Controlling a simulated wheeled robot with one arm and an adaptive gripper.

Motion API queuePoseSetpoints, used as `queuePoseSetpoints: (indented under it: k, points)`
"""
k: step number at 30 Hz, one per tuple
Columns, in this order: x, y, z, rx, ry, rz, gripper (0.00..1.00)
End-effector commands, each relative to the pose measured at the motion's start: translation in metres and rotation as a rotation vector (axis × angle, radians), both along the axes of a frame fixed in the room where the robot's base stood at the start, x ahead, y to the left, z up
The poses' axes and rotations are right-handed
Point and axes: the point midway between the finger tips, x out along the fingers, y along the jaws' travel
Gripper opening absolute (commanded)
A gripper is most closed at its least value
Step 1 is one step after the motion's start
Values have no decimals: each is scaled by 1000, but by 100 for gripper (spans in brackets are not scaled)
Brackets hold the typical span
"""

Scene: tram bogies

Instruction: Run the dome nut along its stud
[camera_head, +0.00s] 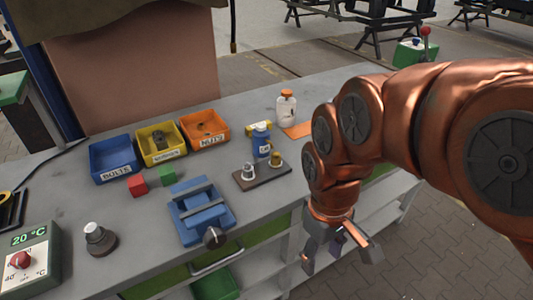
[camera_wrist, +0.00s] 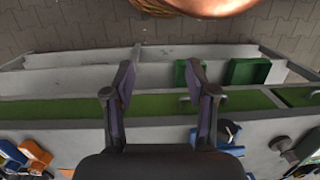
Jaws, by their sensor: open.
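A dark board (camera_head: 262,176) lies on the bench right of the blue vise and carries two short upright fittings. The left fitting (camera_head: 248,168) is silver and the right fitting (camera_head: 275,159) is brass-coloured. They are too small to tell which is the dome nut or how far it sits on its stud. My gripper (camera_head: 340,254) is open and empty, pointing down beyond the bench's front edge, right of and apart from the board. In the wrist view its fingers (camera_wrist: 163,92) stand wide apart with nothing between them.
The blue vise (camera_head: 200,212) stands left of the board. Blue (camera_head: 113,157), yellow (camera_head: 160,143) and orange (camera_head: 204,128) bins stand farther back.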

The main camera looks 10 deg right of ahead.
Motion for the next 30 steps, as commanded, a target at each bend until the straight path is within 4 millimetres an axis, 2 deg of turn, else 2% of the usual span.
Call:
queuePoseSetpoints:
  k: [1,5,15,23,30]
  points:
    - [19,3,10,14,-9,84,56]
    - [61,9,25,47,-28,302,56]
    - [169,22,46,114,-77,824,56]
    - [250,22,45,140,-110,1178,56]
    - [318,13,33,137,-120,1473,56]
